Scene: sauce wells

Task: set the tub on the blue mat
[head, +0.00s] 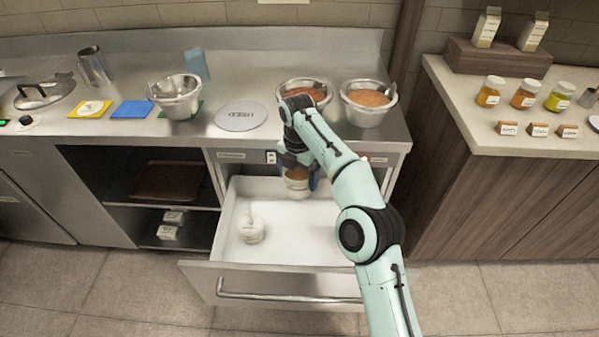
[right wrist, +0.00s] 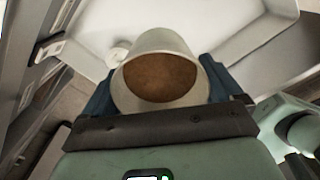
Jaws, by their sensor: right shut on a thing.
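The tub (head: 297,184) is a pale cup with brown contents. My right gripper (head: 298,175) is shut on it, over the open white drawer. In the right wrist view the tub (right wrist: 160,48) stands between the two blue fingers of the right gripper (right wrist: 160,85), with its brown contents showing. The arm hides part of the tub in the head view. The blue mat (head: 131,110) lies flat on the steel counter at the left, with nothing on it. My left gripper is not in view.
The open drawer (head: 290,291) holds a white container (head: 251,230). On the counter, a yellow mat (head: 90,109) is left of the blue mat, and a metal bowl (head: 175,97) on a green mat is right of it. A round plate (head: 240,116) and two sauce bowls (head: 368,103) stand farther right.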

